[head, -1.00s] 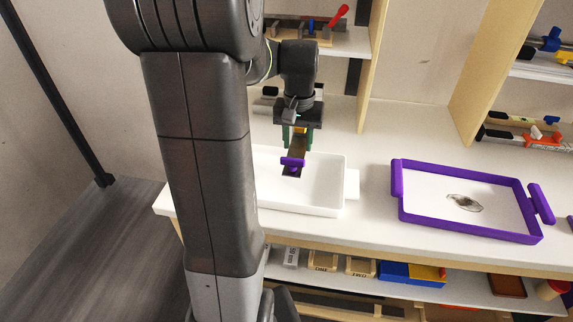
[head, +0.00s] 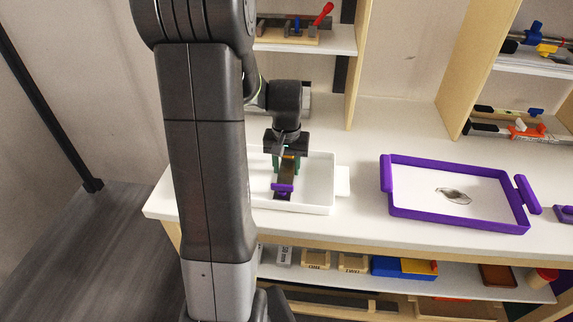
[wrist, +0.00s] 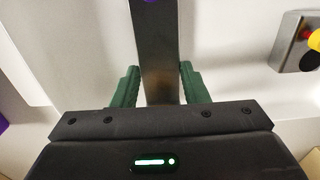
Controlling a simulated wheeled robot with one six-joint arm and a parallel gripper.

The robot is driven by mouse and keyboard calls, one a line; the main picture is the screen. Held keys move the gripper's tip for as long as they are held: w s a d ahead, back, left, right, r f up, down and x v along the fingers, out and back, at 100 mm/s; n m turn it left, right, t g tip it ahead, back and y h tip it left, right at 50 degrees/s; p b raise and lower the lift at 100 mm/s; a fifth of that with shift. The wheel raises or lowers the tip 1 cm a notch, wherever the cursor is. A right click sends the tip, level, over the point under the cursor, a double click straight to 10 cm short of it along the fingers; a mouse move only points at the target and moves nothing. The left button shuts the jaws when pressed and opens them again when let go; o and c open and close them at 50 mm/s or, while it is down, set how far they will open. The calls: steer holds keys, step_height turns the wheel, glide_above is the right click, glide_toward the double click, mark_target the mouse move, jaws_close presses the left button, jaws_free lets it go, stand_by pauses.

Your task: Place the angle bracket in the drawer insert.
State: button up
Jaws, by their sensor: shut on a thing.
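My gripper (head: 287,168) has green fingers and is shut on a long dark metal bar (head: 286,173) with a purple piece at its far end. In the wrist view the bar (wrist: 158,60) runs between the green fingers (wrist: 158,88); the purple piece barely shows at the top edge. I cannot tell for sure whether this bar is the angle bracket. It hangs over a white shallow tray (head: 325,190) on the counter, with its purple end low, near the tray's front wall. Contact with the tray floor cannot be told. Nothing clearly identifies the drawer insert.
A purple-rimmed tray (head: 455,226) holding a small greyish thing (head: 454,196) stands to the right. Shelves with tools (head: 300,32) rise behind, with a wooden upright (head: 470,75). Below the counter, a shelf holds small bins (head: 405,268). The counter between the trays is clear.

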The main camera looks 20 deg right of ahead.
mark_target(286, 172)
steer(key=o, duration=1.1)
step_height(286, 172, up, 12)
steer(key=shift+r+p, duration=0.15)
steer(key=shift+p, duration=0.2)
